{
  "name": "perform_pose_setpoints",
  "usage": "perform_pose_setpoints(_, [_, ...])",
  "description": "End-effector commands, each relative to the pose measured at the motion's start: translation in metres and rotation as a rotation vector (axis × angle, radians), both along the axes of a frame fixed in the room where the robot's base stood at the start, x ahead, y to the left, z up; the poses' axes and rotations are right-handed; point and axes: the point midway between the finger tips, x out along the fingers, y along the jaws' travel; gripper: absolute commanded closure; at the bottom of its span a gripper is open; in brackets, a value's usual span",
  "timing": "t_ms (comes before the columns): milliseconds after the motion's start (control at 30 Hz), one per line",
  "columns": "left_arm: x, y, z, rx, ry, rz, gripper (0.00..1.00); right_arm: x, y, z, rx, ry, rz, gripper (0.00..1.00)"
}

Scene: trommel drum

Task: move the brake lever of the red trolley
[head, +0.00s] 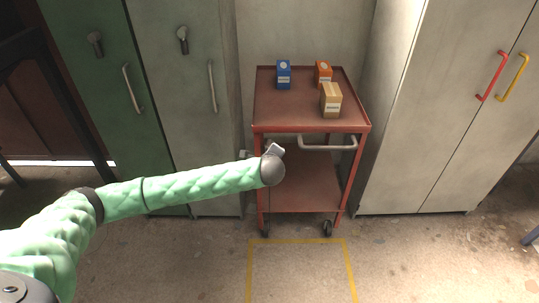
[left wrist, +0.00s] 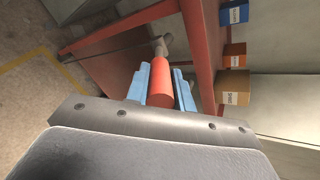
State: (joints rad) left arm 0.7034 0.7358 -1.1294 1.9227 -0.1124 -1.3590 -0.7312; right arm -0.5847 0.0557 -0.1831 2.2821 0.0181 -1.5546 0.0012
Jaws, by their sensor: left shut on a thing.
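The red trolley (head: 310,188) stands against the wall between the cabinets, with a top tray, a lower shelf and a pale push handle (head: 328,147) at its front. My left gripper (head: 275,150) is at the front left of the trolley, just below the top tray's edge. In the left wrist view its blue fingers (left wrist: 161,88) are shut on the red grip of the brake lever (left wrist: 161,84), one on each side. The lever's grey shaft runs on from the grip towards the trolley frame. In the head view my wrist hides the lever's grip. My right gripper is not in view.
A blue box (head: 284,74), an orange box (head: 323,72) and a tan box (head: 331,100) stand on the top tray. Grey cabinets (head: 420,110) flank the trolley closely. A yellow outline (head: 300,241) marks clear floor in front.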

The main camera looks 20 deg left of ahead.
Motion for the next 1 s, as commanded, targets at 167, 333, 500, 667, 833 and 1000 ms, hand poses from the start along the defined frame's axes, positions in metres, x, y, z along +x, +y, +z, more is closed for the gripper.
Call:
perform_pose_setpoints(167, [-0.001,0.000,-0.002,0.002,0.001,0.000,1.00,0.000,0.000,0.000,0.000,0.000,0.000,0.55])
perform_pose_setpoints(333, [-0.001,0.000,-0.003,0.001,0.003,-0.001,0.67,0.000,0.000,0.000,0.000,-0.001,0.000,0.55])
perform_pose_setpoints(500, [-0.001,0.000,-0.002,0.001,0.003,-0.001,0.55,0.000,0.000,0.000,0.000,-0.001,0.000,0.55])
perform_pose_setpoints(667, [-0.001,0.000,-0.002,0.000,0.002,0.000,0.55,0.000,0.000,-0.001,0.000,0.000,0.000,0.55])
perform_pose_setpoints(833, [-0.010,-0.004,0.002,-0.001,0.002,-0.002,0.55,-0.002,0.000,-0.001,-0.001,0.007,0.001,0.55])
perform_pose_setpoints(1000, [-0.032,-0.010,0.014,-0.001,0.003,-0.003,0.55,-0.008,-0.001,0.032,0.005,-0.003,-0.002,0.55])
